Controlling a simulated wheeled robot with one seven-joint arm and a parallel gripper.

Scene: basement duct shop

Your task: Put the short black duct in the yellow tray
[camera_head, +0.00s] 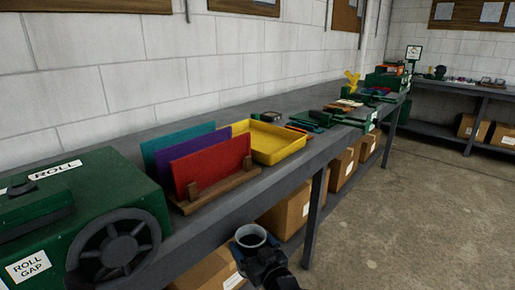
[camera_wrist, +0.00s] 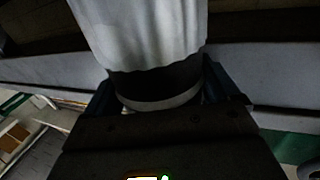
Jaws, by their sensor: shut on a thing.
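The yellow tray (camera_head: 279,143) stands on the bench behind the red panel, and its visible inside is empty. My gripper (camera_head: 262,262) is at the bottom middle of the head view, in front of the bench edge and apart from the tray. It is shut on a short round duct (camera_head: 251,237), dark inside with a pale rim, its open end facing up. In the wrist view the duct (camera_wrist: 148,40) shows a pale grey wall, a dark band and a pale lower rim between the fingers. The gripper hides part of it.
A wooden rack (camera_head: 218,191) holds red, purple and teal panels left of the tray. A green roll machine (camera_head: 85,215) with a handwheel stands at the near left. Tools (camera_head: 310,122) lie beyond the tray. Cardboard boxes (camera_head: 290,212) sit under the bench. The floor at right is clear.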

